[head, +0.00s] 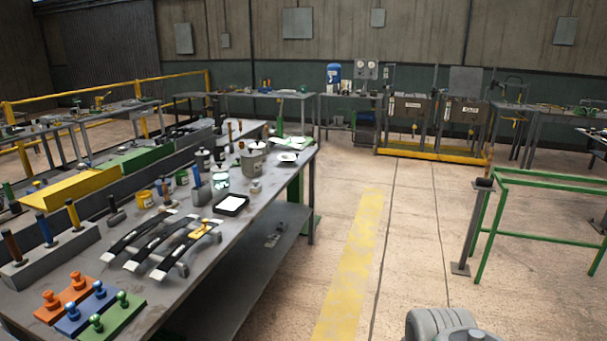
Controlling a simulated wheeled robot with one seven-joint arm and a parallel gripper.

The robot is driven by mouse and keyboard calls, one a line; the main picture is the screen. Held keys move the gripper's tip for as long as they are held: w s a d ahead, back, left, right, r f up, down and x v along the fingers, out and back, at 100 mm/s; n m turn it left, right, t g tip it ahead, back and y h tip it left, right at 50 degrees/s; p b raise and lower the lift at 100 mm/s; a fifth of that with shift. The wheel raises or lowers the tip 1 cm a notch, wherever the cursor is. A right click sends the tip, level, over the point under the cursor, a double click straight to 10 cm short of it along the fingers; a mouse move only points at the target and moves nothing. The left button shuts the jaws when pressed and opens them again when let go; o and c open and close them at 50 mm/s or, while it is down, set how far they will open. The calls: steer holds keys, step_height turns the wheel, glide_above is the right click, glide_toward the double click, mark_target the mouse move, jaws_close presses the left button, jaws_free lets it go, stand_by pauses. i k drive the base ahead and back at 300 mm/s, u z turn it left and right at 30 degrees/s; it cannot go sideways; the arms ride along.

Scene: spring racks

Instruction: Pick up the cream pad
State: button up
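A pale, near-white square pad (233,203) lies in a shallow black tray or frame on the long grey workbench (190,283). It is the flat item that best fits the cream pad, though its exact shade is hard to tell. It sits near the bench's right edge, with its top face uncovered. A grey rounded part of my arm shows at the bottom edge, right of the bench and apart from the pad. My gripper's fingers are not in view.
Curved black strips (150,243) lie in front of the pad. A grey pot (252,163) and small jars stand behind and left of it. Coloured blocks with knobs (88,305) lie at the near end. The floor (410,240) right of the bench is clear up to a green rail (545,238).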

mark_target(255, 190)
steer(key=i, duration=4.15)
steer(key=u, duration=4.05)
